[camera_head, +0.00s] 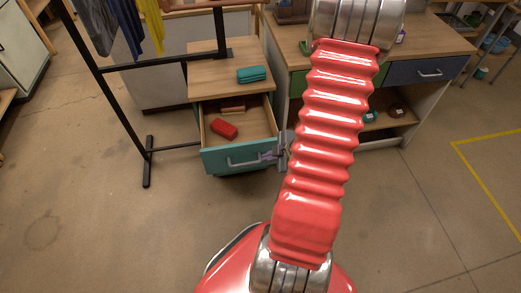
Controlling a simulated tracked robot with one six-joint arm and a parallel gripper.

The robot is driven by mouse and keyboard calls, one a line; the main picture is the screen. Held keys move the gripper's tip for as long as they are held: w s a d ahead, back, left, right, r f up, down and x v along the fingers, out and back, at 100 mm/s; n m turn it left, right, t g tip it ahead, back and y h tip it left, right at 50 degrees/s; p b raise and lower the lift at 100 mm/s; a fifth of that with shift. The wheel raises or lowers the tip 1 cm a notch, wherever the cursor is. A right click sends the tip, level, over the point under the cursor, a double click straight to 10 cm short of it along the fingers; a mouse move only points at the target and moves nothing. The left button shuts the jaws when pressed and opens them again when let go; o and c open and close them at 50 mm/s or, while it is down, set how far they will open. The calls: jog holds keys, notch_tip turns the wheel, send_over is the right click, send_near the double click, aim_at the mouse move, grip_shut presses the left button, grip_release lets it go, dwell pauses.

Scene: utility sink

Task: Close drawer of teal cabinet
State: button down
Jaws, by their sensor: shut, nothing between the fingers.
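The teal cabinet (202,83) has a wooden top and stands left of my arm. Its drawer (222,161) is pulled out toward me, with a teal front and a pale bar handle (243,161). A red item (223,127) and a brown block (233,107) lie inside the open drawer. My gripper (268,156) is shut and empty at the right end of the drawer front, close to the handle. I cannot tell whether it touches the drawer. My red arm hides what lies just right of the drawer.
A teal folded item (251,74) lies on the cabinet top. A black rack (112,95) with hanging cloths stands at left, its foot near the drawer. A workbench (440,38) with a blue drawer stands at right. Floor in front is clear.

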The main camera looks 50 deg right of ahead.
aim_at(254, 152)
jog(key=w+f, duration=0.1)
jog(key=w+d+f, duration=0.1)
jog(key=w, duration=0.1)
jog(key=w+f, duration=0.1)
jog(key=w, duration=0.1)
jog(key=shift+w+d+f, duration=0.1)
jog(key=shift+d+f, duration=0.15)
jog(key=shift+d, duration=0.05)
jog(key=shift+w+d, duration=0.25)
jog(key=shift+w, duration=0.1)
jog(key=shift+w, duration=0.15)
